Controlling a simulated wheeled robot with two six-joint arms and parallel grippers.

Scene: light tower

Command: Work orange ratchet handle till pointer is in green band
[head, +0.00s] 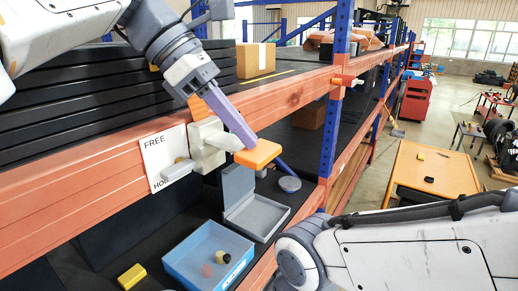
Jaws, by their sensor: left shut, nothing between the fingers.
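The orange ratchet handle (258,154) sticks out to the right from a pale ratchet body (208,142) on the orange shelf beam. A white plate (162,150) marked FREE, with lower lettering partly covered, is beside it, with a grey lever (178,171) in front. My left gripper (246,142) comes down from the upper left, shut and empty. Its purple-grey fingertips are at the top of the orange handle; I cannot tell whether they touch. No pointer or green band can be made out. My right arm fills the lower right; its gripper is out of the picture.
The orange shelf beam (80,200) and blue upright (328,140) border the work spot. Below are a blue bin (190,262) with small items, a grey open box (262,215) and a yellow block (131,276). An orange-topped table (430,165) stands at right.

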